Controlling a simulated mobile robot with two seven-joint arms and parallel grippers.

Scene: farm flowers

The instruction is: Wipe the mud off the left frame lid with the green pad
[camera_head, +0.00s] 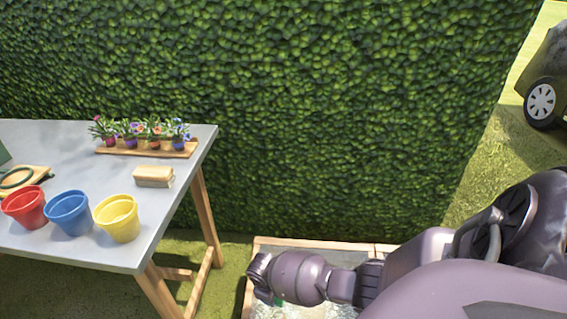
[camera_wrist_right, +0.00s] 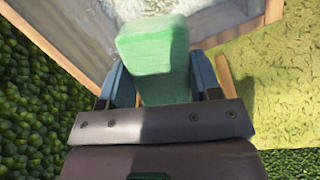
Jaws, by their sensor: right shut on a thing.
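My right gripper (camera_wrist_right: 160,80) is shut on the green pad (camera_wrist_right: 153,50), which sticks out between its blue fingers in the wrist view. In the head view my right arm reaches in from the right, and only a sliver of the pad (camera_head: 278,302) shows under the wrist. The pad is over a wood-edged frame lid (camera_head: 300,244) with a pale, mottled pane. The lid's wooden edge (camera_wrist_right: 68,47) also shows in the wrist view. I cannot tell whether the pad touches the pane. My arm and the pad hide much of the lid, and no mud patch is clear. My left gripper is not in view.
A grey table (camera_head: 95,255) stands at left with red (camera_head: 25,207), blue (camera_head: 68,213) and yellow (camera_head: 117,218) pots. A brush-like block (camera_head: 153,176) and a wooden tray (camera_head: 130,149) of potted flowers also sit there. A tall hedge (camera_head: 300,110) rises behind the frame.

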